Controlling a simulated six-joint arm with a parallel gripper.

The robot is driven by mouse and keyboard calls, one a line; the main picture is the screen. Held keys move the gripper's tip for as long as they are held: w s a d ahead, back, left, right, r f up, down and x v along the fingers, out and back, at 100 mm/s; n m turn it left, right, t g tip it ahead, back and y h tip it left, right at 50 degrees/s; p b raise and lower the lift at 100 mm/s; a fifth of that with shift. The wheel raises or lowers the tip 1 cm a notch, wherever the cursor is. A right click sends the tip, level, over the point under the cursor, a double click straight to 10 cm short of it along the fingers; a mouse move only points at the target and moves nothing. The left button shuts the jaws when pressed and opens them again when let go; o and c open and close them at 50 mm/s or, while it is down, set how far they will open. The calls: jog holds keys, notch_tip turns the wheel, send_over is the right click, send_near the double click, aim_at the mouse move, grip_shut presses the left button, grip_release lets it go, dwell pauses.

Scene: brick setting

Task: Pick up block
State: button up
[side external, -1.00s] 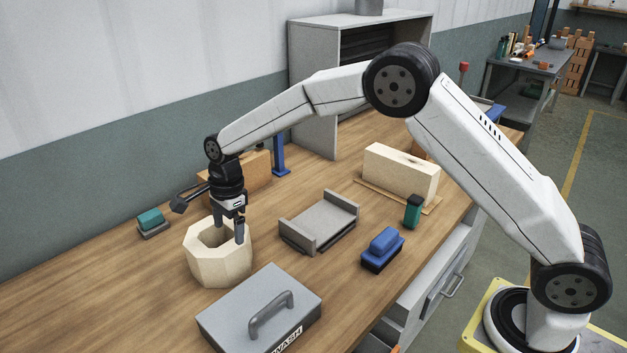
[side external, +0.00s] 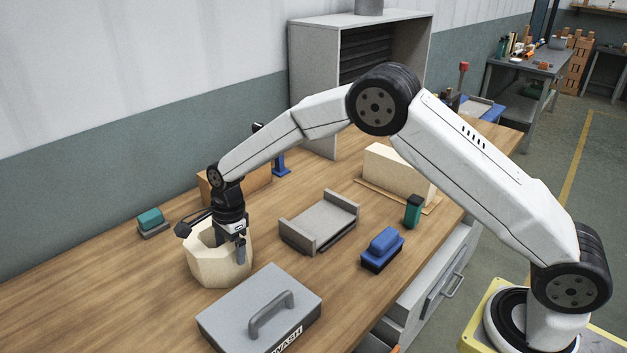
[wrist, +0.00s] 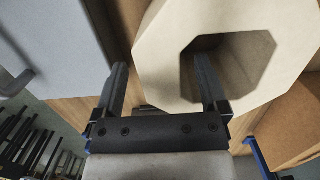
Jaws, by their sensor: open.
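A cream octagonal block (side external: 207,270) with a large hole in its top stands on the wooden bench, left of centre. My gripper (side external: 230,249) points down over its near right wall. In the wrist view, my gripper (wrist: 160,66) is open, with the block's wall (wrist: 165,52) between the fingers. One finger is at the hole and the other is outside the wall. I cannot tell whether either finger touches the block. The lower part of the finger in the hole is hidden in the side view.
A grey lidded case (side external: 245,312) with a handle stands close in front. A grey tray (side external: 320,222) and a blue brush (side external: 382,248) lie to the right. A brown block (side external: 258,170) stands behind, and a cream rectangular block (side external: 392,168) farther right. A teal-topped brush (side external: 151,220) lies left.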

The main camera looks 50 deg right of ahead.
jog(key=shift+a+f, duration=0.15)
jog(key=shift+f, duration=0.95)
grip_shut()
dwell(0.8)
jog(key=shift+w+r, duration=0.2)
